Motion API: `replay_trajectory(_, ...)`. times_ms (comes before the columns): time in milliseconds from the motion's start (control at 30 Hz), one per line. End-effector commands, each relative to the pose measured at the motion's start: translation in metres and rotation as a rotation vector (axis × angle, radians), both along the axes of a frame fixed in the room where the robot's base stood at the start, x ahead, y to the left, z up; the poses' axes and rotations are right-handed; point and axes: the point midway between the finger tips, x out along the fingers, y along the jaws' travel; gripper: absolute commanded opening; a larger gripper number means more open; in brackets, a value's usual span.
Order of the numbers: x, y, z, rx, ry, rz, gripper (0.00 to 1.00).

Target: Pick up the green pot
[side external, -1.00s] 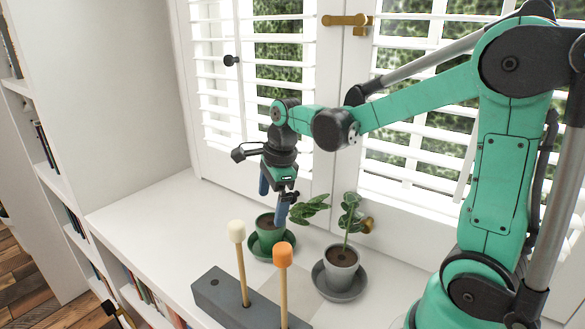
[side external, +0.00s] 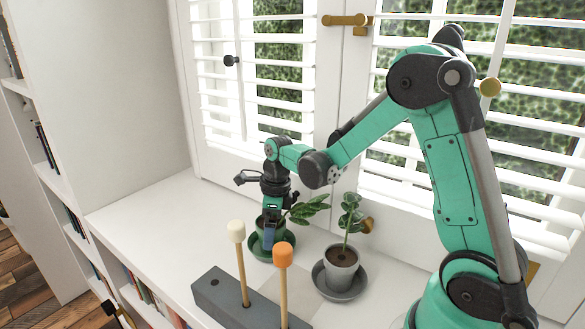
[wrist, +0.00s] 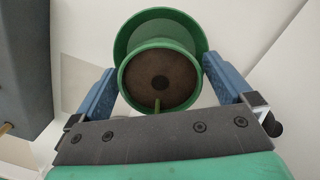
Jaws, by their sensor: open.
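The green pot (side external: 262,226) stands upright on its green saucer (side external: 259,252) on the white surface. It holds dark soil and a leafy plant (side external: 306,209). My gripper (side external: 269,238) is lowered over the pot, fingers pointing down, partly hiding it. In the wrist view the green pot (wrist: 158,98) lies between the two blue fingers of my gripper (wrist: 158,85), one on each side. The fingers are open, and I see small gaps between them and the rim. The saucer (wrist: 190,30) shows beyond the pot.
A grey pot (side external: 341,262) with a plant stands on a grey saucer (side external: 340,283) to the right. A grey block (side external: 222,290) holds an upright white-topped stick (side external: 240,262) and an orange-topped stick (side external: 283,280) in front. White window shutters (side external: 290,100) rise behind.

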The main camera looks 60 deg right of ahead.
Motion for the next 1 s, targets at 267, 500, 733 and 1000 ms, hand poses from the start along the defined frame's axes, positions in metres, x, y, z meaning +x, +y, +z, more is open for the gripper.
replay_trajectory(267,0.0,0.0,0.0,0.0,0.0,0.001,0.43)
replay_trajectory(500,0.0,0.0,0.001,0.0,0.0,0.001,0.0)
replay_trajectory(733,0.0,0.0,0.004,0.0,0.0,0.001,0.0)
replay_trajectory(1000,0.0,0.0,0.038,0.0,0.0,0.001,0.0)
